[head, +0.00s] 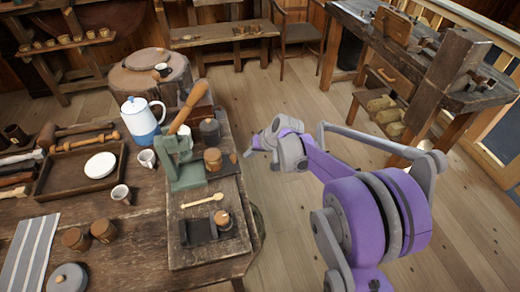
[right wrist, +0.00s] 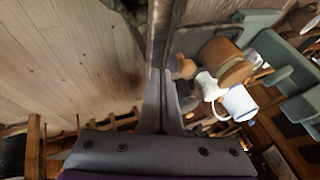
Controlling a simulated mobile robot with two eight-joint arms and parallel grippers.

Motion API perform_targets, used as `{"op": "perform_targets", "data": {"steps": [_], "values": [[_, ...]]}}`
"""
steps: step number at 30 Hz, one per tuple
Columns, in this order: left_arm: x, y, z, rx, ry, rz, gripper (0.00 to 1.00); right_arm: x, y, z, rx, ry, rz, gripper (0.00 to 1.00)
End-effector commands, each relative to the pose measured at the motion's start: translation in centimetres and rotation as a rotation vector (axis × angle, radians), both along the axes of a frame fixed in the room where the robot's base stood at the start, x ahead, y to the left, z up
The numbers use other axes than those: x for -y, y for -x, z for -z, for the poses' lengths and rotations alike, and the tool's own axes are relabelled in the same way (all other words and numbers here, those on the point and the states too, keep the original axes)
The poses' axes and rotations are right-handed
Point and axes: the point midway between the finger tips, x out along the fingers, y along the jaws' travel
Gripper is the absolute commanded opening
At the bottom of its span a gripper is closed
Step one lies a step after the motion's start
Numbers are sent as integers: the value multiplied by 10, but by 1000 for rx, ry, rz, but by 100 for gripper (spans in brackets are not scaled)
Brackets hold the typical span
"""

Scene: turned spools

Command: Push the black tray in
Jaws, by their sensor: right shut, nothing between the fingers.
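The black tray (head: 194,232) is a small dark rectangular piece lying on a wooden board (head: 180,255) near the front right of the table in the head view. A round wooden piece (head: 221,217) stands at its right end. A green press (head: 186,172) with a long wooden handle stands behind the tray. My right gripper (head: 248,152) is shut and empty, beyond the table's right edge, to the right of the press and apart from the tray. In the right wrist view its fingers (right wrist: 163,105) are together. My left gripper is not in view.
A wooden jar (head: 213,160) stands by the press, on the side towards my right gripper. A wooden spoon (head: 202,201) lies on the board behind the tray. A blue and white pot (head: 141,120) and a cup (head: 147,160) stand further left. Open floor lies right of the table.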

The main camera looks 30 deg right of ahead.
Motion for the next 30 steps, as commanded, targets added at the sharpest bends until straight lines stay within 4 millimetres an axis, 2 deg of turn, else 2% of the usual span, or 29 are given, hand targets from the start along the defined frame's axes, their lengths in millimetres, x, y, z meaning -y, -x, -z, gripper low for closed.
{"op": "perform_targets", "data": {"steps": [3, 6, 19, 22, 27, 30], "values": [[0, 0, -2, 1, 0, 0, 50, -13, -6, 1, 0, -1, -2, 0], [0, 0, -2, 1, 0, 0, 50, -18, -8, 2, 0, 1, -1, 0], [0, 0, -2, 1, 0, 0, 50, -23, -9, 2, 0, 0, 0, 0], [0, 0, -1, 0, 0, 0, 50, -39, -13, 3, -1, -1, -4, 0], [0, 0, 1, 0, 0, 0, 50, -80, -23, 3, -1, 1, -7, 0], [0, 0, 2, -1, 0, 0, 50, -98, -28, 3, -2, 0, -4, 0]]}}
